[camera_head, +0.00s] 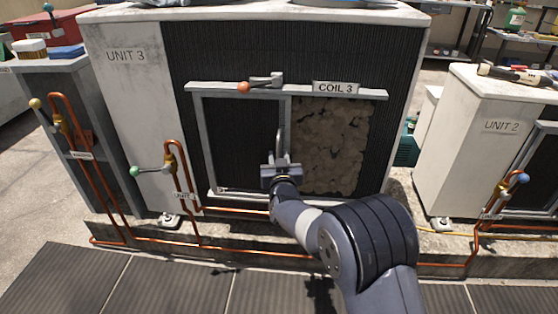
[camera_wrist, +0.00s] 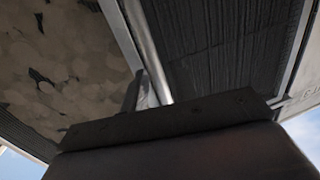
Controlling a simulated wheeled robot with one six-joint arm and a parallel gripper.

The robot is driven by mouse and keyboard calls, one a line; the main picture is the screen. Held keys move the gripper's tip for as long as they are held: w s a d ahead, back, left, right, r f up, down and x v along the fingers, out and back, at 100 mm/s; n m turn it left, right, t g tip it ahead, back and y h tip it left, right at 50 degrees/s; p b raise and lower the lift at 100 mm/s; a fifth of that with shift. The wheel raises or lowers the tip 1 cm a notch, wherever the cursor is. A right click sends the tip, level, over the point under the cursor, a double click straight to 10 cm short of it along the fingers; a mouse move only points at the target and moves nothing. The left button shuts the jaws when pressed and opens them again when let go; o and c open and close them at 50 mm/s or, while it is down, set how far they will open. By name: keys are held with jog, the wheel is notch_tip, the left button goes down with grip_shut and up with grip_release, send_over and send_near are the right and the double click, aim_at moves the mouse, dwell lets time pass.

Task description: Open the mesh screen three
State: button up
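The mesh screen three (camera_head: 240,145) is a dark panel in a grey frame on the front of the unit marked UNIT 3. It covers the left part of the opening; the right part shows a brown, clogged coil (camera_head: 330,145) under the label COIL 3. An upright bar handle (camera_head: 279,143) stands at the screen's right edge. My gripper (camera_head: 280,162) is at the handle's lower end, its fingers around or beside it. In the wrist view the bar (camera_wrist: 148,55) runs down to a finger; the dark gripper body hides whether the fingers close on it.
A latch lever with a red knob (camera_head: 244,87) sits on the top rail. Copper pipes with a green-knobbed valve (camera_head: 135,171) are left of the screen. UNIT 2 (camera_head: 490,135) stands at the right. Dark mats (camera_head: 180,285) cover the floor in front.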

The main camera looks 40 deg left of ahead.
jog(key=p+v, duration=0.2)
jog(key=v, duration=0.8)
jog(key=shift+s+d, duration=0.25)
jog(key=shift+s, duration=0.1)
jog(key=b+x, duration=0.2)
jog(key=x, duration=0.9)
jog(key=shift+d, duration=0.2)
jog(key=shift+r, duration=0.1)
dwell(0.3)
